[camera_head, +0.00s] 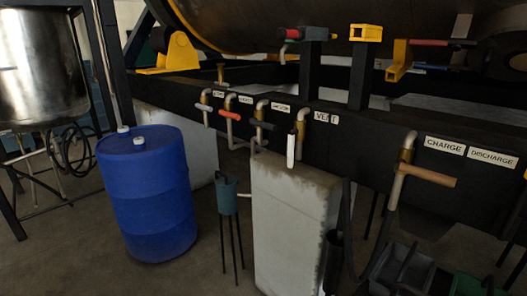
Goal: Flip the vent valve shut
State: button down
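The VENT label (326,117) is on the dark beam, right of centre. Just left of it is a brass-coloured valve with a long white handle (291,150), which I take as the vent valve. The white handle points down, nearly vertical, in front of the top of a pale block. The handles of the other valves on the beam lie closer to horizontal. My gripper is not in view.
Valves with grey (204,107), orange (230,115) and black (264,125) handles sit left of it. A CHARGE valve with a tan handle (427,175) is right. Below stand a pale block (292,225), a small stand (227,195) and a blue drum (148,195).

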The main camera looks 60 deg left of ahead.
aim_at(291, 135)
jog(key=u, duration=1.8)
jog(key=k, duration=1.25)
jog(key=u, duration=0.5)
jog(key=i, duration=1.8)
jog(key=z, duration=0.2)
